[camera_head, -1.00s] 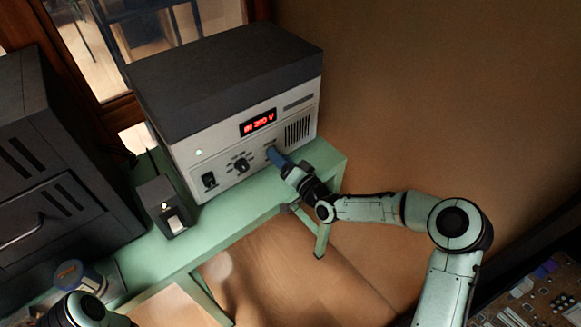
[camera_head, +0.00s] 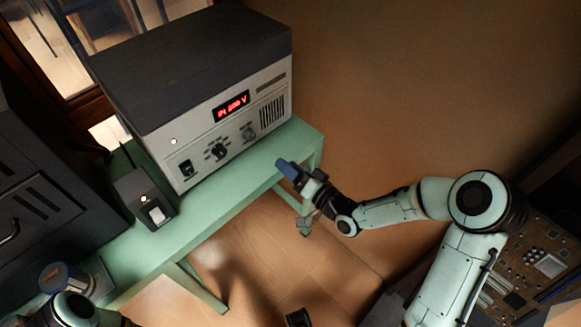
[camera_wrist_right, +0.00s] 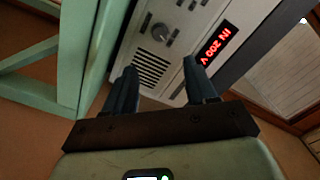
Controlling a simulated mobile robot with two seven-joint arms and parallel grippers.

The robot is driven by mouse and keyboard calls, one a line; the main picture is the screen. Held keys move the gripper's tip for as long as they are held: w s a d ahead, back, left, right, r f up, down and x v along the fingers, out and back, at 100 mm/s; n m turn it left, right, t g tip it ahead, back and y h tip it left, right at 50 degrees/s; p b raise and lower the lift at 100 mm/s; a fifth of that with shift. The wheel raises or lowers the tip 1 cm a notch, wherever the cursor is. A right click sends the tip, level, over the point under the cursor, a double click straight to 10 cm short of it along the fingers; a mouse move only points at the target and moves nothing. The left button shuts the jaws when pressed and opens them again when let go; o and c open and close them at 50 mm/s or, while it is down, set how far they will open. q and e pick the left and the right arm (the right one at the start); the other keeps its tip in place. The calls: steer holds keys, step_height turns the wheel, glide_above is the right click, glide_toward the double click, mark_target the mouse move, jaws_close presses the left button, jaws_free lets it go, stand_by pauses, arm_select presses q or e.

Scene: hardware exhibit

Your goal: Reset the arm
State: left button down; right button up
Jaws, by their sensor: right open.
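My right arm comes in from the right in the head view. Its gripper (camera_head: 288,167) is in front of the green bench's front edge, clear of the power unit. In the right wrist view the two dark fingers (camera_wrist_right: 160,88) are apart with nothing between them. The grey power unit (camera_head: 205,65) has a red lit display (camera_head: 232,106), a black knob (camera_head: 217,152) and another knob (camera_head: 248,133). Its front panel also shows beyond the fingers in the wrist view (camera_wrist_right: 178,32). Part of my left arm (camera_head: 72,308) shows at the lower left; its fingertips cannot be made out.
The unit stands on a green bench (camera_head: 215,205). A small switch box (camera_head: 145,198) is beside it. A dark cabinet (camera_head: 40,205) stands at the left. A circuit board (camera_head: 535,260) is at the lower right. The floor before the bench is mostly open.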

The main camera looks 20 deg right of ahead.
stand_by(0.3)
steer(key=s+a+f+g+h+p, duration=0.1)
steer(key=s+a+f+g+p, duration=0.25)
steer(key=f, duration=0.55)
steer(key=s+a+f+g+p, duration=0.1)
steer(key=s+a+f+g, duration=0.1)
steer(key=s+f+g, duration=0.6)
arm_select(q)
step_height(320, 180, up, 8)
steer(key=w+p, duration=0.2)
steer(key=p, duration=0.1)
steer(key=shift+w+r+p, duration=0.15)
steer(key=shift+p, duration=0.2)
arm_select(e)
steer(key=s+a+f+n+g, duration=0.1)
steer(key=s+f+g, duration=0.2)
steer(key=s, duration=0.6)
steer(key=s+a+f+n+g+h, duration=0.1)
steer(key=s+a+f+g, duration=0.1)
steer(key=s+f, duration=0.5)
steer(key=s+g, duration=0.1)
steer(key=s, duration=0.1)
steer(key=shift+s+h, duration=0.3)
